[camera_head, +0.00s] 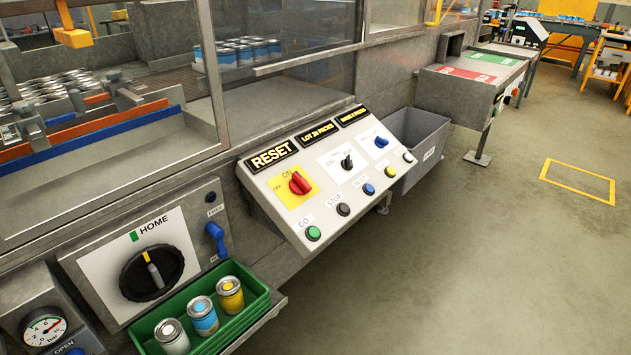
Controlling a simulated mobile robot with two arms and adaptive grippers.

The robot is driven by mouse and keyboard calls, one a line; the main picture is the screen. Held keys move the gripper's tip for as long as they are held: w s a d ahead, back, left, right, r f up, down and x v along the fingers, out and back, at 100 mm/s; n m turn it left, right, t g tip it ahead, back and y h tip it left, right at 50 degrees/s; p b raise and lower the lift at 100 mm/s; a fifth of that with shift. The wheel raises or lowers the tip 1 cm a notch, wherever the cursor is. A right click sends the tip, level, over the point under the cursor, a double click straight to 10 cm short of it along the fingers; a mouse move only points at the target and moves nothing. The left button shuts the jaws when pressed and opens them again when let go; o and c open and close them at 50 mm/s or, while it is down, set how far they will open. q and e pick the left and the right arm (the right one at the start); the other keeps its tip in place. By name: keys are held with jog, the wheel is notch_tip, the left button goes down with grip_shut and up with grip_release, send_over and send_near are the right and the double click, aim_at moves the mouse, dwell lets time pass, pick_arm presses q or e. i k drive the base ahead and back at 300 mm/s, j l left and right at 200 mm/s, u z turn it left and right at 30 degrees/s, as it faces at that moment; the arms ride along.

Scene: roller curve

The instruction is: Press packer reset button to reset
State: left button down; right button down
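A grey sloped control panel (285,205) juts from the machine front in the middle of the view. A dark display with yellow letters reading RESET (272,155) is at its upper left. A red rotary switch (299,183) sits on a yellow plate marked ON. Neither of my grippers is in view.
A green tray (262,290) with three small cans sits below the HOME dial (151,272) at lower left. A blue lever (215,238) sticks out beside it. A grey bin (418,147) stands right of the panel. The floor (450,260) at right is clear.

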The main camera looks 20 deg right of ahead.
aim_at(369, 188)
jog(key=i+l+u, duration=0.15)
jog(key=l+u, duration=0.2)
jog(key=l, duration=0.35)
jog(key=i+l+u, duration=0.1)
jog(key=l+u, duration=0.25)
jog(key=l, duration=0.4)
jog(key=l+u, duration=0.35)
jog(key=l, duration=1.3)
jog(key=k+l, duration=0.1)
jog(key=l, duration=0.8)
